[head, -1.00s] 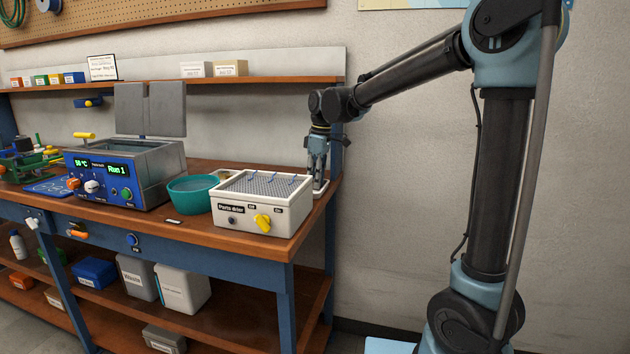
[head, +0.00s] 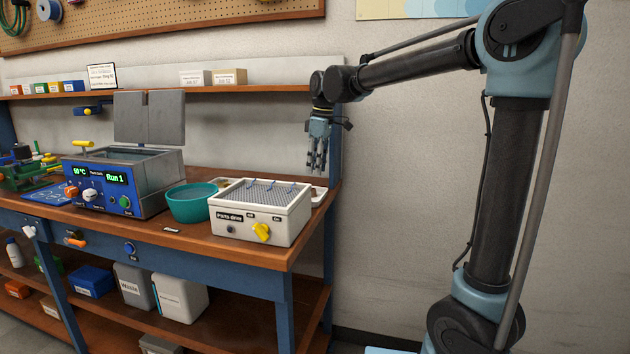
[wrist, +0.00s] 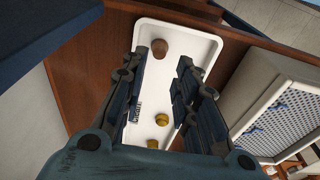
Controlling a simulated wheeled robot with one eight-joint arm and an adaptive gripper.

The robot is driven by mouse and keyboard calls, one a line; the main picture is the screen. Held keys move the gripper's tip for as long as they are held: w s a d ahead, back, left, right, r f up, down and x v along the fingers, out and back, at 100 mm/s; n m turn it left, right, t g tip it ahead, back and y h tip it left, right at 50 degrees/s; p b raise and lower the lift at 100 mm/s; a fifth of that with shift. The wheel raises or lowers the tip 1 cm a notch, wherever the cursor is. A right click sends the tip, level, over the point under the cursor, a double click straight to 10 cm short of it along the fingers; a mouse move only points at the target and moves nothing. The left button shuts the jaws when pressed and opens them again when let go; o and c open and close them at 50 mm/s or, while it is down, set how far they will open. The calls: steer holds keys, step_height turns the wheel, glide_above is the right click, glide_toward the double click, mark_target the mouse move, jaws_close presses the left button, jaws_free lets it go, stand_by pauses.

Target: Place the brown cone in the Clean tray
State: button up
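A brown cone (wrist: 159,48) sits in the white tray (wrist: 205,40) near its far end in the wrist view. The tray has a small label whose words are hard to read, so I cannot confirm it as the Clean tray. It also shows in the head view (head: 319,196), partly hidden behind the parts drier. My gripper (wrist: 160,72) is open, with nothing between its fingers. In the head view my gripper (head: 317,168) hangs above the tray, clear of it, pointing down.
Two yellow pieces (wrist: 162,119) (wrist: 152,143) lie in the same tray. The parts drier (head: 261,210) stands beside it, with a teal bowl (head: 192,203) and a blue bath unit (head: 118,186) farther left. A shelf (head: 250,88) runs along the wall near my gripper.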

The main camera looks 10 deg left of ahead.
steer(key=shift+d+r, duration=0.15)
steer(key=shift+r, duration=0.95)
steer(key=shift+d+r, duration=0.1)
steer(key=shift+r, duration=0.95)
steer(key=s+d+f+m, duration=0.3)
steer(key=d, duration=0.6)
steer(key=s+d+f+m+t, duration=0.1)
steer(key=s+d+f+m, duration=0.25)
steer(key=d, duration=0.45)
steer(key=s+d+f+m, duration=0.2)
steer(key=d+f, duration=0.1)
steer(key=d, duration=0.6)
steer(key=s+d+f+m, duration=0.4)
steer(key=s+d+f, duration=0.2)
steer(key=f, duration=0.3)
steer(key=s+d+f+m+t+h, duration=0.1)
steer(key=s+d+f+m, duration=0.3)
steer(key=s+d+f, duration=0.2)
step_height(320, 180, down, 3)
steer(key=s, duration=0.2)
steer(key=shift+s+d+f, duration=0.15)
steer(key=shift+s+d, duration=0.25)
